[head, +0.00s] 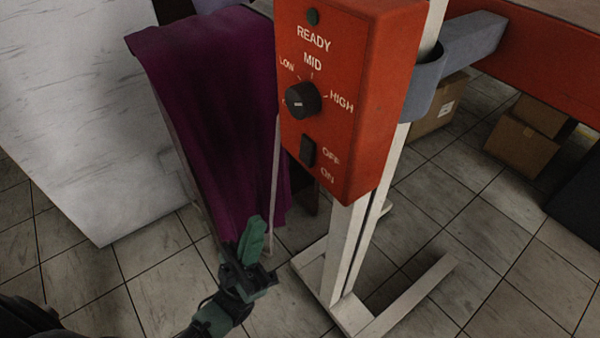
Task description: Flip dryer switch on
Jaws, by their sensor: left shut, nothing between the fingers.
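The dryer's red control box (345,105) is mounted on a white post in the upper middle of the head view. Its black switch (308,151) sits low on the front face, beside the printed words OFF and ON; I cannot tell which way it is set. A black round knob (302,99) is above it, among LOW, MID and HIGH, under a dark READY light (313,17). My left gripper (254,238) is shut and empty, below and left of the box, apart from the switch. My right gripper is not in view.
A purple cloth (215,110) hangs just left of the box. A pale marbled panel (75,100) stands at the left. The post's white base (345,315) spreads on the tiled floor. Cardboard boxes (525,135) lie under a red beam at the right.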

